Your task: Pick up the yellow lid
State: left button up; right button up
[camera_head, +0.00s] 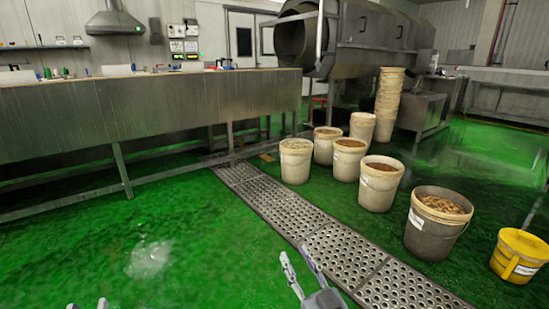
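A yellow bucket (505,262) stands on the floor at the far right edge. A yellow lid (524,242) appears to cover its top. My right gripper (298,262) shows at the bottom middle, its two fingers apart with nothing between them. It is well to the left of the yellow bucket and touches nothing. My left gripper (88,305) shows only as two separated fingertips at the bottom left edge; the rest of it is out of frame.
Several pale buckets with contents stand on the right, including a grey one (432,235) next to the yellow bucket. A stack of empty buckets (388,100) is behind. A metal drain grate (290,212) crosses the wet green floor. A long steel table (150,108) fills the left.

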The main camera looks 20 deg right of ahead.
aim_at(527, 244)
jog(key=i+l+z, duration=0.1)
jog(key=z, duration=0.35)
jog(key=i+z, duration=0.55)
jog(key=z, duration=0.3)
jog(key=i+j+z, duration=0.1)
jog(key=z, duration=0.35)
jog(key=i+l+z, duration=0.15)
jog(key=i+z, duration=0.3)
jog(key=i, duration=0.4)
jog(key=i+j+z, duration=0.15)
jog(key=i+z, duration=0.25)
jog(key=i, duration=0.45)
jog(key=i+l+u, duration=0.2)
jog(key=i, duration=0.35)
jog(key=i+l+u, duration=0.2)
jog(key=i, duration=0.35)
jog(key=u, duration=0.2)
